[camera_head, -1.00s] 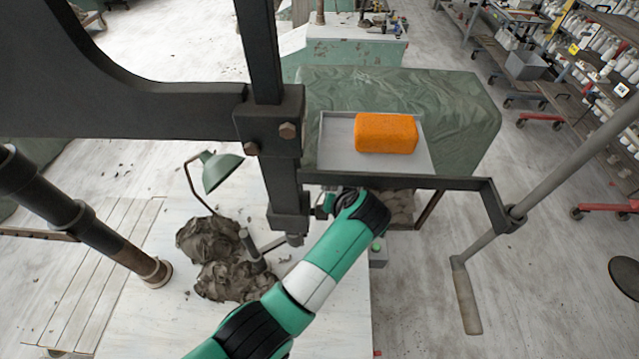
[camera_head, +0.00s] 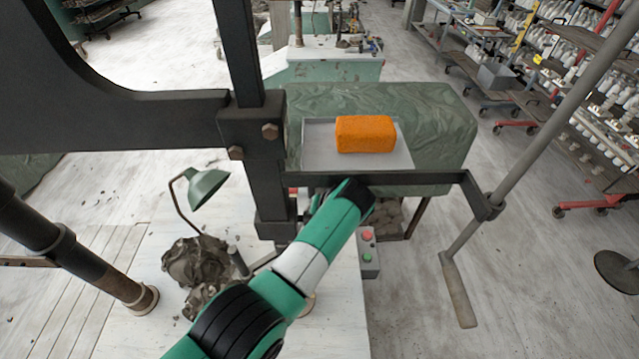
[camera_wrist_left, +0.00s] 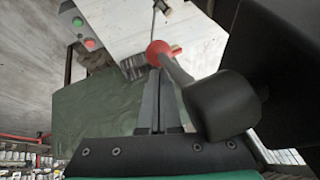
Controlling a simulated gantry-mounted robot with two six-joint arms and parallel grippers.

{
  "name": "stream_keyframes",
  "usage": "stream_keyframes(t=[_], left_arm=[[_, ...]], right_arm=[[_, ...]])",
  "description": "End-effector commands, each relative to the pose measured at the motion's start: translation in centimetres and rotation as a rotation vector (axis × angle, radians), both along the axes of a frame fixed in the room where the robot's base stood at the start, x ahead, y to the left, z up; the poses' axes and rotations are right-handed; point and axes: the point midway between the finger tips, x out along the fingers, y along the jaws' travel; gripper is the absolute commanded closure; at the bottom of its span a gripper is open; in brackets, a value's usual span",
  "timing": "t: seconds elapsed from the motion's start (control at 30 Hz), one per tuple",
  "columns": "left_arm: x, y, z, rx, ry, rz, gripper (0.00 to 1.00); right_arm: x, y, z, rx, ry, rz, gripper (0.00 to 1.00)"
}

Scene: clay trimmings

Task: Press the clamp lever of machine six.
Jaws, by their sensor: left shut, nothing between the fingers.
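In the left wrist view, a short dark lever with a red ball knob (camera_wrist_left: 158,53) reaches in from a rounded black block (camera_wrist_left: 222,106). The closed fingers of my left gripper (camera_wrist_left: 157,78) end right at the knob; whether they touch it I cannot tell. In the head view my left arm reaches up to the dark machine frame (camera_head: 262,140), and its own forearm and the frame hide the fingertips. No machine number is legible. My right gripper is out of view.
A control box (camera_head: 369,254) with red and green buttons stands right of my arm. Behind the crossbar, a grey tray (camera_head: 318,155) holds an orange sponge-like block (camera_head: 365,134). A green lamp (camera_head: 206,187) and clay trimmings (camera_head: 192,265) are at left. Shelves line the right.

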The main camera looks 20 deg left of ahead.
Motion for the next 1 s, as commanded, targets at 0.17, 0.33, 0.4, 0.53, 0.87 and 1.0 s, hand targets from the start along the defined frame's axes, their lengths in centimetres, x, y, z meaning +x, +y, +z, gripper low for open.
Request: stream_keyframes(t=[0.17,0.33,0.4,0.53,0.87,1.0], left_arm=[[0.0,-0.1,0.1,0.000,-0.001,0.000,1.00],[-0.4,-0.7,1.6,0.001,-0.003,-0.002,1.00],[-0.8,-1.1,2.6,0.000,-0.004,-0.003,1.00],[-1.7,-2.3,4.9,0.000,-0.005,-0.002,1.00],[-3.6,-4.5,9.5,0.001,-0.003,-0.001,1.00],[-3.9,-4.7,9.9,0.000,-0.001,0.000,1.00]], right_arm=[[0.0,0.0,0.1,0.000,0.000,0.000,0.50],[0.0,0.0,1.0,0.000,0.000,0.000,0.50],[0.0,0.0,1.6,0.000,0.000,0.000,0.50],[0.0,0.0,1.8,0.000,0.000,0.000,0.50],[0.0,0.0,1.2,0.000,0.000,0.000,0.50],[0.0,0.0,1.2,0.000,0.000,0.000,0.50]])
